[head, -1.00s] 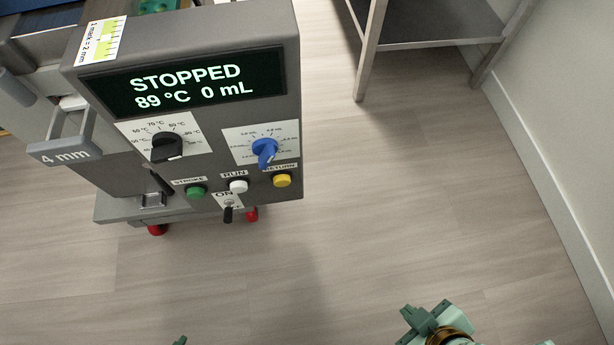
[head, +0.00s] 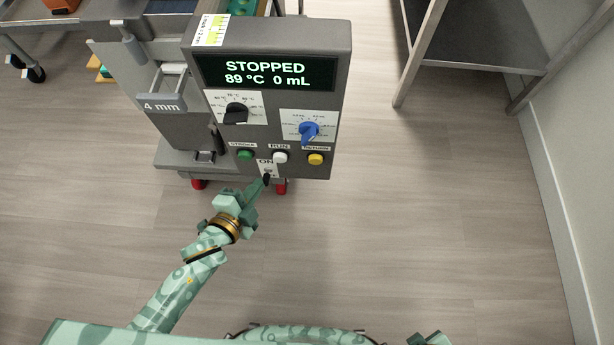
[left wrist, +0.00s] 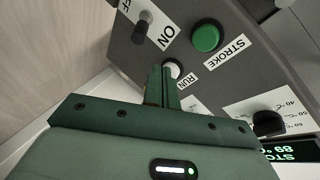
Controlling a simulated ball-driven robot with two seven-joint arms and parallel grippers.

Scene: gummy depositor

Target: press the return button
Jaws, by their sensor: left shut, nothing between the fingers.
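The yellow return button (head: 316,159) is at the lower right of the grey control panel (head: 343,100), under its RETURN label. My left gripper (head: 263,184) is shut and empty, just below the panel's lower edge in the head view, left of and below the return button. In the left wrist view its closed fingers (left wrist: 162,75) overlap the view of the white run button (left wrist: 172,68); I cannot tell whether they touch it. The return button is not visible there. A green piece of my right arm's end (head: 430,340) shows at the bottom edge; its fingers cannot be made out.
A green stroke button (head: 245,155) and a black ON switch (head: 267,179) are near my left gripper. Black (head: 236,113) and blue (head: 309,131) dials sit above the buttons. The display (head: 265,73) reads STOPPED, 89 °C, 0 mL. Floor right of the panel is clear.

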